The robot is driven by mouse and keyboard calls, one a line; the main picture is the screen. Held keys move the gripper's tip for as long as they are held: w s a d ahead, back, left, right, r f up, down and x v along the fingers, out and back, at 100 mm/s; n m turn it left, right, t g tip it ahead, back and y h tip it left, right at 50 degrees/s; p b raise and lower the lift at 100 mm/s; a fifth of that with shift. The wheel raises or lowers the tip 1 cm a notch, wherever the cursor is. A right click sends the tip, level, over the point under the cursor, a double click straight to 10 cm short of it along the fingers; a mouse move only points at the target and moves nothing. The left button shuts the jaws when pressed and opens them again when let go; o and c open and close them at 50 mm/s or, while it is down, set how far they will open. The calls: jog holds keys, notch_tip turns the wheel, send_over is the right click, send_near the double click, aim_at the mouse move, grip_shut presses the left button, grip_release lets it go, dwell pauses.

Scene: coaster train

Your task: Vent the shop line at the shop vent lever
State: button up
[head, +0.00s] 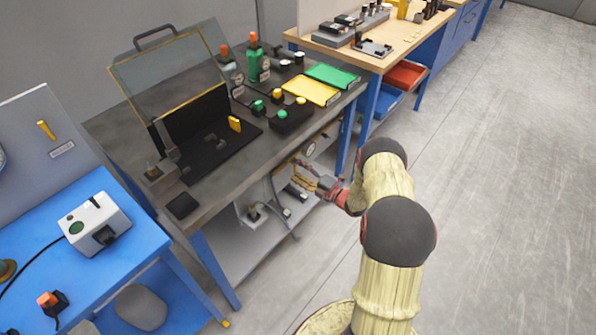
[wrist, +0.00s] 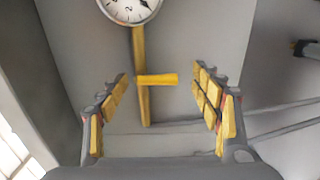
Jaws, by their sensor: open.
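A yellow bar (wrist: 160,79), apparently the shop vent lever, shows in the wrist view. It sticks out level to the right from a yellow upright pipe (wrist: 139,50). A round white gauge (wrist: 128,7) tops the pipe; it also shows under the grey bench in the head view (head: 311,149). My gripper (wrist: 163,84) is open, with its yellow-padded fingers on either side of the bar in the picture. I see no contact, and cannot tell the depth between them. In the head view my gripper (head: 312,180) reaches under the bench, and the lever is not clear there.
The grey bench (head: 220,185) stands over my gripper, with a lower shelf (head: 240,244) beneath. A blue table leg (head: 346,135) is close beyond my wrist. A dark fitting (wrist: 305,48) is at the wrist view's right. Open floor (head: 500,200) lies to the right.

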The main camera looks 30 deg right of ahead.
jog(key=shift+r, duration=0.1)
jog(key=v, duration=1.2)
dwell(0.4)
